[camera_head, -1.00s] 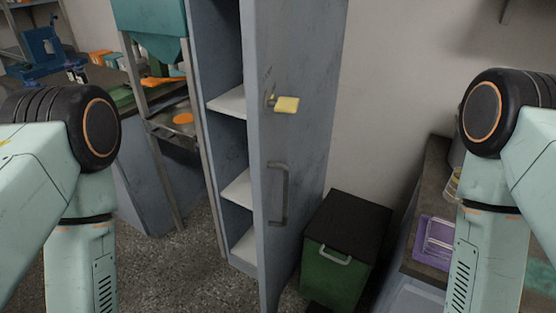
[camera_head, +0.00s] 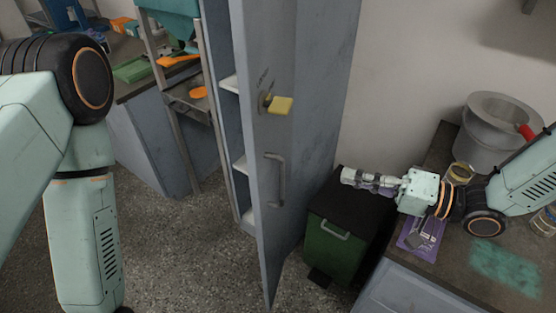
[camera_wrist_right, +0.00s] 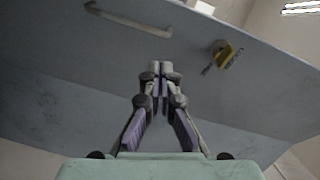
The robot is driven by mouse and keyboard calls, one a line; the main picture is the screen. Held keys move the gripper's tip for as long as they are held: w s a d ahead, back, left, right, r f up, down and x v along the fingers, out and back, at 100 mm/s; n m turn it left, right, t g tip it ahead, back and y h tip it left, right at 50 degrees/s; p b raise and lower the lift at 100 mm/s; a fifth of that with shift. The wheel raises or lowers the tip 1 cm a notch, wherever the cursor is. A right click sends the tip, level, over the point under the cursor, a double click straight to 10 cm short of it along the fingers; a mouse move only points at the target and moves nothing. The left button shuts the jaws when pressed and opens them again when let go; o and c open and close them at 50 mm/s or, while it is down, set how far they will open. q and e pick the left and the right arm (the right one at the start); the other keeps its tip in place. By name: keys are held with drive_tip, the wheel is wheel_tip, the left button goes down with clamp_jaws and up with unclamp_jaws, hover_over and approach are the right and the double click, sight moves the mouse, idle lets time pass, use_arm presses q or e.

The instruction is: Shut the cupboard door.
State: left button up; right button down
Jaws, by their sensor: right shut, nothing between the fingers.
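The cupboard door (camera_head: 300,120) is grey-blue and stands open, its edge toward me. It bears a bar handle (camera_head: 280,180) and, above that, a key with a yellow tag (camera_head: 280,105). The cupboard (camera_head: 217,60) shows white shelves behind the door. My right gripper (camera_head: 346,176) is shut and empty, to the right of the door and above the green bin. In the right wrist view the door (camera_wrist_right: 80,80) fills most of the picture beyond the shut fingers (camera_wrist_right: 155,70), with the handle (camera_wrist_right: 130,18) and tag (camera_wrist_right: 228,55) in sight. My left gripper is out of view.
A green bin (camera_head: 334,250) with a dark lid stands right of the door. A right-hand bench (camera_head: 440,265) holds a grey bucket (camera_head: 492,130) and a purple item (camera_head: 424,236). Speckled floor (camera_head: 190,250) is clear in front of the cupboard.

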drive_tip(key=s+a+r+g+y, duration=0.1)
drive_tip(key=s+a+g+y, duration=0.1)
drive_tip(key=m+b, duration=0.1)
approach(258, 165)
drive_tip(key=x, duration=0.5)
drive_tip(key=shift+a+r, duration=0.15)
drive_tip(key=shift+a, duration=0.1)
drive_tip(key=shift+w+a+m, duration=0.15)
drive_tip(key=shift+a+m, duration=0.15)
drive_tip(key=shift+a, duration=0.15)
drive_tip(key=shift+w+a, duration=0.15)
drive_tip(key=shift+a, duration=0.1)
drive_tip(key=shift+d, duration=0.15)
